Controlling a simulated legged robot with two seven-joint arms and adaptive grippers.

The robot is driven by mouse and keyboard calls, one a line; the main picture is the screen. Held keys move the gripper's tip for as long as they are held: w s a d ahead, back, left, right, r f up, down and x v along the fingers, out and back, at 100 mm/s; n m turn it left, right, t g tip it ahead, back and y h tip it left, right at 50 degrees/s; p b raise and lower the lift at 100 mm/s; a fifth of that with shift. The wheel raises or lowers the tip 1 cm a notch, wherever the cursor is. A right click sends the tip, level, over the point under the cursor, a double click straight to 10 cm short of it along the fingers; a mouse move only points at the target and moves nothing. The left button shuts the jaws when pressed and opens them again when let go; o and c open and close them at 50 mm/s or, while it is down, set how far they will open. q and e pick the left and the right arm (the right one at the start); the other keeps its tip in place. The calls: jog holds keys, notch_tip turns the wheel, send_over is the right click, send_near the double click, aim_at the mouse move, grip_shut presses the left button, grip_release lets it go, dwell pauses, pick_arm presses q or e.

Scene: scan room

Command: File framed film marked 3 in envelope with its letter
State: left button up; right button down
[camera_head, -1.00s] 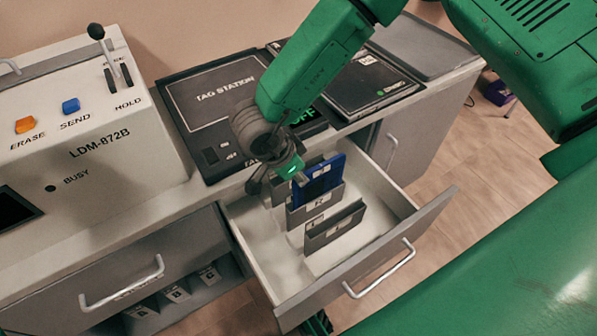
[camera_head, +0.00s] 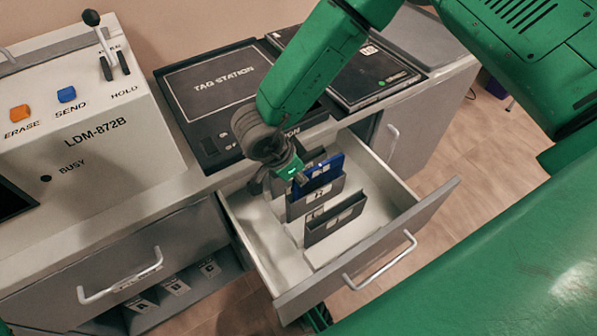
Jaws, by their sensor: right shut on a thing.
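A blue framed film (camera_head: 325,173) stands in the open drawer (camera_head: 378,238), its lower part hidden behind the wall of a grey envelope (camera_head: 319,199). It appears to be inside that middle envelope. My right gripper (camera_head: 287,181) is over the drawer's left part, shut at the film's left edge; its fingertips are partly hidden. A nearer grey envelope (camera_head: 336,219) with a white label stands in front. Another grey envelope (camera_head: 313,156) shows partly behind the film. The label letters are too small to read surely, and no number on the film is legible. My left gripper is not in view.
The tag station (camera_head: 222,88) sits on the counter behind the drawer, with a black device (camera_head: 365,85) to its right. The LDM-872B console (camera_head: 85,130) stands at left. Slots marked A, B, C (camera_head: 174,285) show below a closed-looking drawer front. The open drawer's front has free floor.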

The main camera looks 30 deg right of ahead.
jog(key=shift+f+b, duration=0.3)
jog(key=shift+f, duration=0.65)
jog(key=c, duration=1.6)
grip_release()
jog(key=shift+o, duration=0.2)
jog(key=v, duration=1.2)
